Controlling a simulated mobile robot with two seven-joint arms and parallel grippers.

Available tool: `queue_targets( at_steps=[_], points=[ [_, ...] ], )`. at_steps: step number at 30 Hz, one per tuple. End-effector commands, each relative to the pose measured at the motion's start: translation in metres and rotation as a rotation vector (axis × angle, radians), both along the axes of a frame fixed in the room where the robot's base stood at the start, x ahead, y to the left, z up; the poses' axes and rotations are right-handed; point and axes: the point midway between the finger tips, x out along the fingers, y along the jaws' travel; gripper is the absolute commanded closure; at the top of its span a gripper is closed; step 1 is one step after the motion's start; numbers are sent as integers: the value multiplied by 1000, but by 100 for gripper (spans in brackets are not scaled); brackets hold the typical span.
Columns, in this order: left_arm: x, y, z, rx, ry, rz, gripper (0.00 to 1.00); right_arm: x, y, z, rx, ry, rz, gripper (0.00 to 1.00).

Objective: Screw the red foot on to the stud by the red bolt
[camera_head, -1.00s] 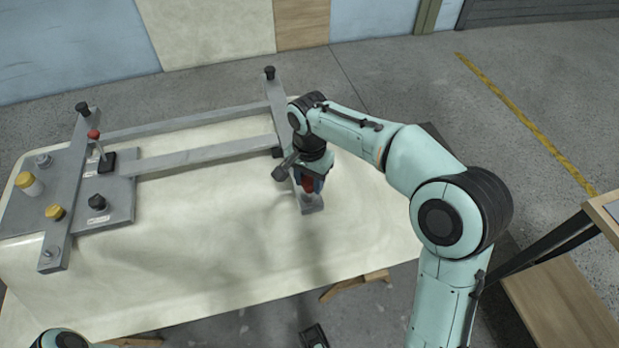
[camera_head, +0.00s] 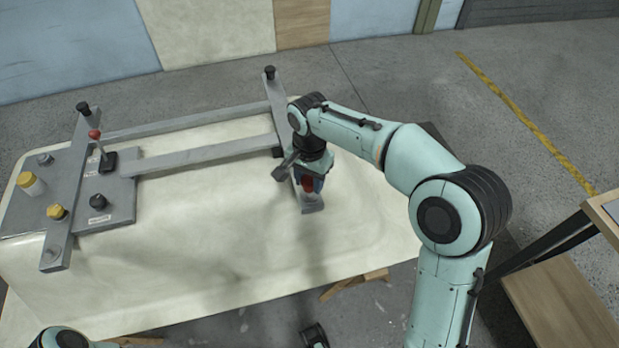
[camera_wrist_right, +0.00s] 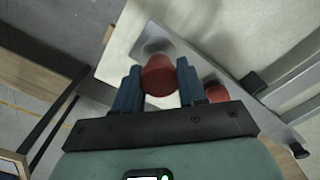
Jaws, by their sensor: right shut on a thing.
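The red foot (camera_wrist_right: 158,76) is between the blue fingers of my right gripper (camera_wrist_right: 158,86), which is shut on it. In the head view, my right gripper (camera_head: 309,183) and the red foot are low over the near end of the frame's right crossbar (camera_head: 312,206). A stud under the foot is hidden, so I cannot tell whether they are engaged. A second red piece (camera_wrist_right: 217,92), perhaps the red bolt, lies beside the right finger in the wrist view. My left gripper is not clearly seen.
The grey frame lies on the upturned cream tub shell (camera_head: 215,240). Black caps top the far ends of the crossbars. The shell's near middle is clear.

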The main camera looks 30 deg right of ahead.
Motion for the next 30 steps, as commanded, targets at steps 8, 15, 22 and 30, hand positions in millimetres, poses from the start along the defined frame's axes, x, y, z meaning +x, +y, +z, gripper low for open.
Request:
queue_targets(
  at_steps=[8, 15, 22, 30],
  points=[
    [1, 0, 4, 0, -1, -1, 57, 0, 0, 0, -1, 1, 0, 89],
    [1, 0, 3, 0, -1, 0, 57, 0, 0, -1, 0, 0, 0, 89],
    [0, 0, 0, 0, 0, 0, 57, 0, 0, -6, -1, 1, 0, 89],
    [-1, 0, -4, 0, 1, 0, 57, 0, 0, -12, 0, 0, 0, 89]
  ],
)
